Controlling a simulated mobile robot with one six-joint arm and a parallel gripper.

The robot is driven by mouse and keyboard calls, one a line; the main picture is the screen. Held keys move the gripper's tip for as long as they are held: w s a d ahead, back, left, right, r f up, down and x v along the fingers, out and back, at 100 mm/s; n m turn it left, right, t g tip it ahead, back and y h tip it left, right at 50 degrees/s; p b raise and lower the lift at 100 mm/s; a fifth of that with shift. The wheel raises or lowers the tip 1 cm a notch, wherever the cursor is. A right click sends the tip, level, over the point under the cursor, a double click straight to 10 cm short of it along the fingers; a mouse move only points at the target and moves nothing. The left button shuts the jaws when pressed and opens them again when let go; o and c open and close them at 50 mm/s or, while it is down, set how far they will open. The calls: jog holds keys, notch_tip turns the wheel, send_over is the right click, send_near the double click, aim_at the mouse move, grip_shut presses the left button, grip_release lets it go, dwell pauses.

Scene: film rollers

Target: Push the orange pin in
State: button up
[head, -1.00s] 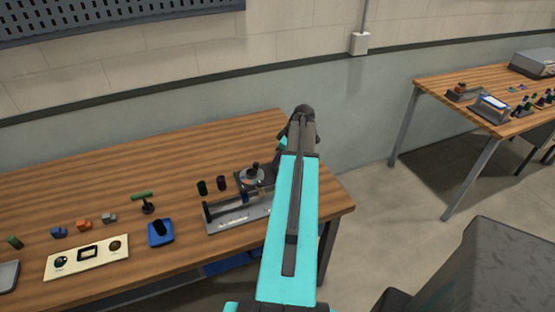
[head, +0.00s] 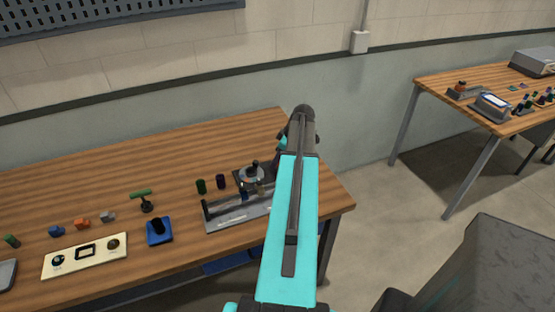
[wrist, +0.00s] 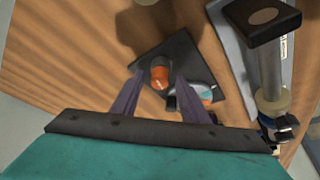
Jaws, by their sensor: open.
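The orange pin (wrist: 160,76) shows in the wrist view as a short round peg with a grey-brown end, standing at a dark plate (wrist: 183,50). My gripper (wrist: 157,82) is open, with its two purple-grey fingers pointing at the plate, one on each side of the pin in the picture. I cannot tell how far above the pin the fingertips are, or whether they touch it. In the head view the dark fixture (head: 240,181) is partly behind my arm; the pin is not distinguishable there.
A grey rail stand (head: 225,224) with an upright post (wrist: 264,62) is close on the right in the wrist view. The table's back left is clear.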

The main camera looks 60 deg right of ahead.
jog(key=shift+r, duration=0.1)
jog(key=b+v, duration=0.3)
jog(key=v, duration=1)
jog(key=shift+s+r, duration=0.15)
jog(key=shift+r, duration=0.15)
jog(key=shift+r, duration=0.1)
dwell(0.4)
